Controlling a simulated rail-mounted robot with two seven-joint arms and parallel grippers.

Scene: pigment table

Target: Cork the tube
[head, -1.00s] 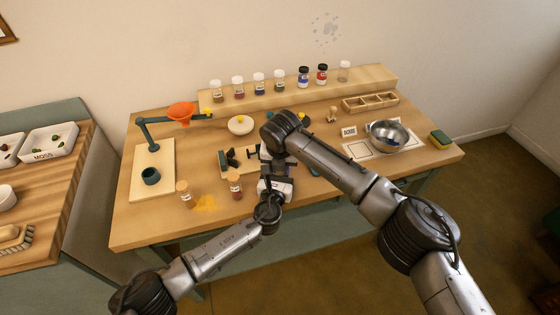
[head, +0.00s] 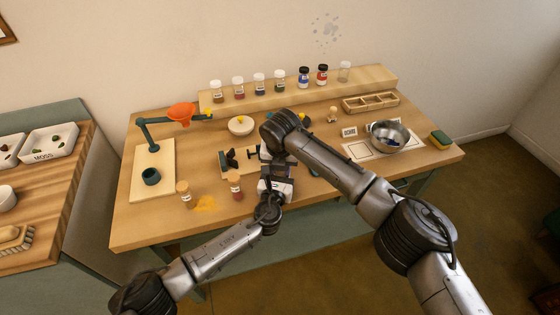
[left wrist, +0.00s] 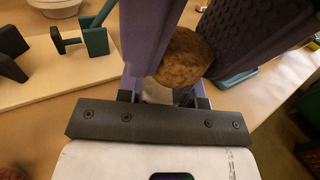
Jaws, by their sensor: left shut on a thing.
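My left gripper (left wrist: 180,60) is shut on a round brown cork-like piece (left wrist: 184,56), seen between its fingers in the left wrist view. I cannot tell whether anything is attached below the piece. In the head view the left gripper (head: 275,172) is at the middle front of the table, right of a small vise (head: 236,158) on a wooden board. The vise also shows in the left wrist view (left wrist: 95,38). My right gripper's wrist is just beyond, and its fingers are hidden. I cannot pick out an uncorked tube. Two cork-topped jars (head: 184,194) (head: 235,187) stand at the front left.
Yellow powder (head: 205,203) lies between the jars. A white bowl (head: 240,126), a metal bowl (head: 390,136), a divided wooden tray (head: 370,103) and a sponge (head: 440,137) surround the arms. Several jars line the back shelf (head: 290,97).

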